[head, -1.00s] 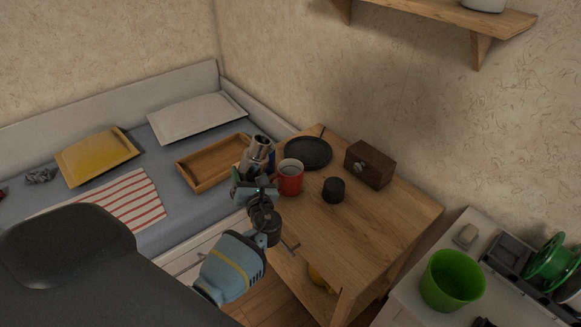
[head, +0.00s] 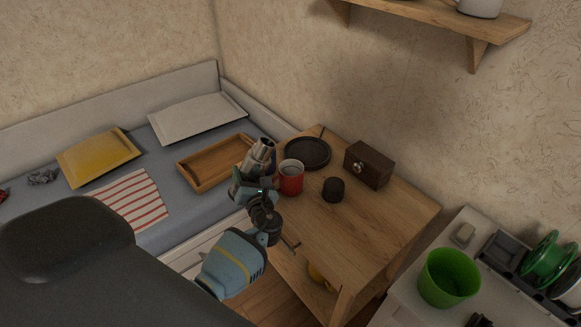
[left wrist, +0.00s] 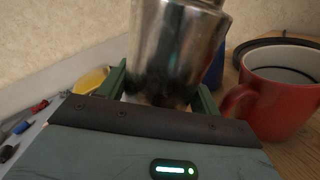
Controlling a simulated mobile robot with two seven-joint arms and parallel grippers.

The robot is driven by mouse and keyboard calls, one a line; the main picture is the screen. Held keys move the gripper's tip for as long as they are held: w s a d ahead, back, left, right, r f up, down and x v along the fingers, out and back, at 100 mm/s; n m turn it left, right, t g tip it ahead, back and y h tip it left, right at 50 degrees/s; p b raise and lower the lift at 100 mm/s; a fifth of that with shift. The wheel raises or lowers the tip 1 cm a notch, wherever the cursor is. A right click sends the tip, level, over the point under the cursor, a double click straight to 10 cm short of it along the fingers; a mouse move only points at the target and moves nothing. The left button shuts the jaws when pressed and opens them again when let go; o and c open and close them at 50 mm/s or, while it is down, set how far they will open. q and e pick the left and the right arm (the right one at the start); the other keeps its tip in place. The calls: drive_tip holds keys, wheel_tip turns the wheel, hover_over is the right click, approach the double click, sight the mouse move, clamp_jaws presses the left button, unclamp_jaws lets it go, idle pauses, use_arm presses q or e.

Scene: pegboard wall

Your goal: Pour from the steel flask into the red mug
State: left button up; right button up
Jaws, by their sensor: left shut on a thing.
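The steel flask (head: 260,154) is held in my left gripper (head: 254,184), near the front left of the wooden table. In the left wrist view the flask (left wrist: 176,45) stands between the two fingers, with its top cut off by the frame. In the head view it leans a little to the right, toward the mug. The red mug (head: 291,182) stands upright on the table just right of the flask. It also shows in the left wrist view (left wrist: 272,100), its handle facing the gripper. The flask's mouth is not over the mug. My right gripper is out of view.
A dark round plate (head: 308,152), a black cup-like object (head: 333,190) and a dark wooden box (head: 368,165) stand on the table (head: 385,222). Something blue (left wrist: 214,68) is partly hidden behind the flask. A wooden tray (head: 205,167) lies on the bed to the left.

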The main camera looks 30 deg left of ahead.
use_arm(q)
drive_tip(key=shift+r, duration=0.15)
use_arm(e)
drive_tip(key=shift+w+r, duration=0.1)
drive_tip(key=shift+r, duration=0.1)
use_arm(q)
drive_tip(key=shift+s+a+m, duration=0.1)
drive_tip(key=shift+a+m, duration=0.05)
drive_tip(key=shift+m, duration=0.15)
drive_tip(key=shift+s+p, duration=0.1)
drive_tip(key=shift+p, duration=0.25)
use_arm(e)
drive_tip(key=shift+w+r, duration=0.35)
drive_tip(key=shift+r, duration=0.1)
use_arm(q)
drive_tip(key=shift+a, duration=0.1)
drive_tip(key=shift+s+a+m, duration=0.1)
drive_tip(key=shift+m, duration=0.4)
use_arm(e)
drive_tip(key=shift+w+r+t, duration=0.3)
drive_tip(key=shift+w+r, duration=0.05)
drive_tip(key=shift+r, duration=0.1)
